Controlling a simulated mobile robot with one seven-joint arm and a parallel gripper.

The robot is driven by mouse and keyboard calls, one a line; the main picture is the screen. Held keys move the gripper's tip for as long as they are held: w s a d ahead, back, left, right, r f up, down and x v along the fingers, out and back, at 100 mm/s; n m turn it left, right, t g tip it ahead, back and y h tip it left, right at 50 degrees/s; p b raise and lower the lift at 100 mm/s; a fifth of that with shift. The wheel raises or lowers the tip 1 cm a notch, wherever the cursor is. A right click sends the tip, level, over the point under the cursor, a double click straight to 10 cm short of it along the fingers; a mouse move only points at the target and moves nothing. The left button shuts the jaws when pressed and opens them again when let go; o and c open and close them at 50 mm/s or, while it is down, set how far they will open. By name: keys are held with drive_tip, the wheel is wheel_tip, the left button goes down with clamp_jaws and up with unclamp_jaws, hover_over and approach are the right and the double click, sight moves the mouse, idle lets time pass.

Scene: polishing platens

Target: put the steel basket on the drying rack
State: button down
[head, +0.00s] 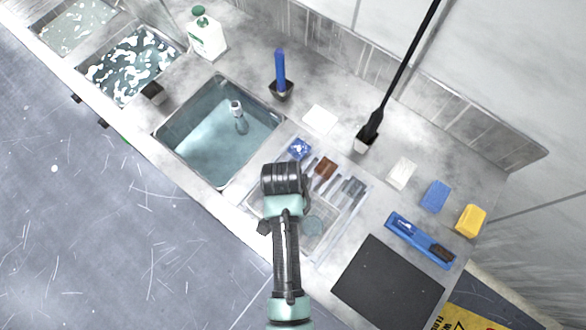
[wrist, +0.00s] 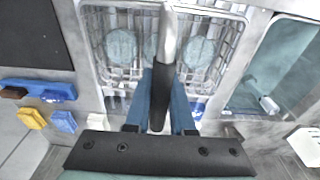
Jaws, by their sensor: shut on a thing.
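The steel basket (wrist: 228,62) is a wire basket with grey-green discs in it, in the upper middle of the wrist view. Its upright steel handle has a black grip (wrist: 160,95). My gripper (wrist: 160,78) has its blue fingers shut on this grip, above the basket. In the head view the basket (head: 318,240) shows partly beside my arm, which hides the rest. A pale rack-like tray (head: 366,193) lies around and below it; I cannot clearly tell the drying rack from the basket's wires, nor whether they touch.
A water-filled sink (head: 205,130) lies left of my arm, with a foamy basin (head: 135,70) farther left. A black mat (head: 388,283), a blue tool holder (head: 420,240) and blue (head: 435,196) and yellow (head: 471,220) blocks are to the right. A tall black rod (head: 385,105) stands behind.

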drive_tip(key=c, duration=0.8)
unclamp_jaws()
drive_tip(key=shift+o, duration=0.2)
